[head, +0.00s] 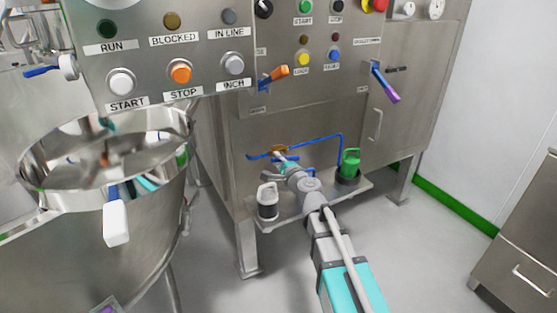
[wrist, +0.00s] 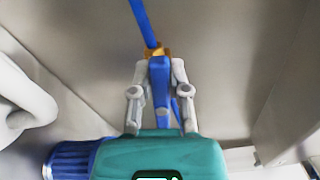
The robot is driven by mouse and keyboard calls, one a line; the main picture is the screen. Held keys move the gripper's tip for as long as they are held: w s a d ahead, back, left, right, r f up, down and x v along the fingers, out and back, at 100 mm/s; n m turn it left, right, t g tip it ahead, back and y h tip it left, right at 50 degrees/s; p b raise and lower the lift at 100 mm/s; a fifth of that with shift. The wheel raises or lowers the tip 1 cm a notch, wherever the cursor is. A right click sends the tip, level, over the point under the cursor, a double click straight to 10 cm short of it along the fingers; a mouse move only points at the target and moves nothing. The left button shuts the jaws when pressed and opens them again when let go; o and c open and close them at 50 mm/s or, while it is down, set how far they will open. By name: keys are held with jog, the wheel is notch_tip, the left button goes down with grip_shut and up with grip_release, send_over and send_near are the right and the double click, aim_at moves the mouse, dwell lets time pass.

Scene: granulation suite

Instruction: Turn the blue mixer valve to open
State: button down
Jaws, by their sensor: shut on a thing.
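A blue valve lever (wrist: 160,78) lies between the two grey fingers of my gripper (wrist: 159,70) in the wrist view. The gripper is shut on it. A brass valve body (wrist: 156,51) shows just beyond the fingertips, with a blue pipe (wrist: 141,18) running up from it. In the head view my gripper (head: 283,162) reaches low to the front of the steel machine, and the brass body (head: 279,149) is at its tip. The lever is mostly hidden there behind the gripper. The valve's open or closed position cannot be told.
A small shelf (head: 335,205) under the valve holds a white-topped container (head: 268,199) left of my arm and a green one (head: 349,163) right of it. Blue piping (head: 322,137) runs behind. A steel bowl (head: 60,197) stands left. Other handles, orange (head: 275,74) and purple (head: 386,86), are higher up.

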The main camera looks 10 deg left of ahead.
jog(key=shift+f+n+b, duration=0.15)
jog(key=shift+f+n, duration=0.05)
jog(key=shift+n, duration=0.45)
jog(key=shift+f+n+b, duration=0.15)
jog(key=shift+f+n, duration=0.05)
jog(key=shift+n, duration=0.45)
jog(key=c, duration=0.6)
grip_release()
jog(key=v, duration=0.7)
jog(key=shift+s+d, duration=0.15)
jog(key=shift+s, duration=0.05)
jog(key=shift+f+n, duration=0.1)
jog(key=shift+n, duration=0.2)
